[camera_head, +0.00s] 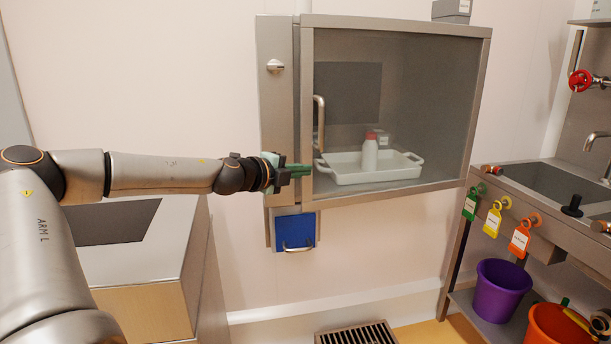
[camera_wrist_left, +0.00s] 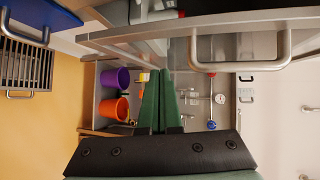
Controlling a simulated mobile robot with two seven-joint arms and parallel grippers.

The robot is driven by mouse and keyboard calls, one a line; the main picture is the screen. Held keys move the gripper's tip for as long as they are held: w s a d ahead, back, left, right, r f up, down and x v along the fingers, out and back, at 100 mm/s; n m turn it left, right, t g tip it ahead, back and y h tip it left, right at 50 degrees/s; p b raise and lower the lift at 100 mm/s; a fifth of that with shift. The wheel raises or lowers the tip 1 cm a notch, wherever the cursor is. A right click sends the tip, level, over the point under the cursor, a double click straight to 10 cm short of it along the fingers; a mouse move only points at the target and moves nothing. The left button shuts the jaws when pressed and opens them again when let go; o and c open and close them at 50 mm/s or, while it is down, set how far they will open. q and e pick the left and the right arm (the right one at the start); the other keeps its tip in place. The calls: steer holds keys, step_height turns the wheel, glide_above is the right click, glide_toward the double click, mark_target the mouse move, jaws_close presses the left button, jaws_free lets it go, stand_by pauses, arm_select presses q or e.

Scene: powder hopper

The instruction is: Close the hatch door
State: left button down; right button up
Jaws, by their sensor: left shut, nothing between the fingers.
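The hatch door (camera_head: 395,185) is a glazed panel in a metal frame, with an upright bar handle (camera_head: 319,125) near its left edge. A dark strip runs between that edge and the steel post at the left; I cannot tell how far the door stands open. The frame and a bar handle (camera_wrist_left: 240,66) also show close up in the left wrist view. My left gripper (camera_head: 309,169) is shut and empty, with green fingers pointing right at the door's lower left edge, below the handle. Its fingertips (camera_wrist_left: 159,73) show in the left wrist view; contact is unclear. My right gripper is out of view.
Through the glass I see a white tray (camera_head: 345,178) with a red-capped bottle (camera_head: 369,155). A blue flap (camera_head: 294,231) is below. At the right are a sink bench (camera_head: 530,205), tags, a purple bucket (camera_head: 500,290) and an orange bucket (camera_head: 550,325).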

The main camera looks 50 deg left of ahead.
arm_select(q)
steer(key=s+d+n+t+y+b, duration=0.1)
steer(key=s+d+n+y+b, duration=0.2)
steer(key=s, duration=0.4)
steer(key=y+p, duration=0.1)
steer(key=p, duration=0.3)
glide_toward(314, 161)
steer(key=w+d, duration=0.2)
steer(key=w, duration=0.2)
steer(key=a, duration=0.1)
steer(key=w+a, duration=0.1)
steer(key=a, duration=0.1)
steer(key=shift+f+y, duration=0.25)
steer(key=shift+y, duration=0.05)
steer(key=shift+w+a+t+p, duration=0.15)
steer(key=shift+a+t+p, duration=0.15)
steer(key=shift+a, duration=0.3)
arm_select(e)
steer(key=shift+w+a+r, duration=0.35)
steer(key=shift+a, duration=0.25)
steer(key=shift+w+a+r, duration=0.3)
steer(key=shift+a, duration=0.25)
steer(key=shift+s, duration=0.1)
